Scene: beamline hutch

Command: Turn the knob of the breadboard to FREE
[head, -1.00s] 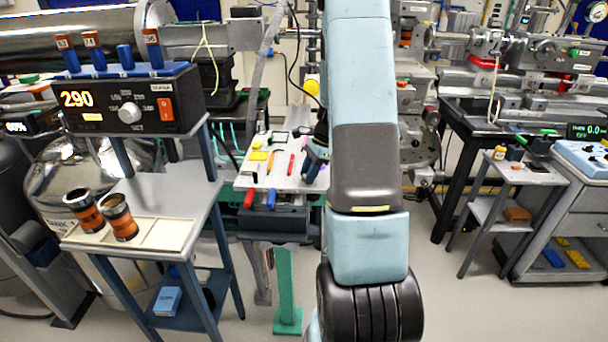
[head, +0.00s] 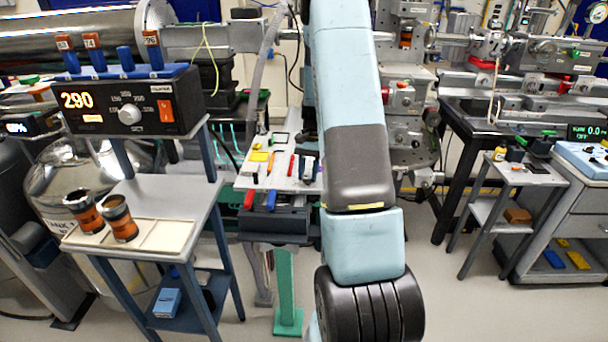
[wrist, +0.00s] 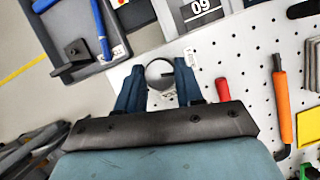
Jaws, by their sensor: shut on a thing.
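The breadboard (wrist: 245,50) is a white board with a grid of holes in the wrist view; it also shows in the head view (head: 283,182), left of my arm. In the head view my arm hides the gripper and knob.
A grey tray (wrist: 120,48) with a blue-handled tool lies left of the fingers. A plate marked 09 (wrist: 198,10) is above them. A red-handled tool (wrist: 222,89) and an orange-handled tool (wrist: 282,105) are to the right. A controller stand (head: 165,195) is left of my arm.

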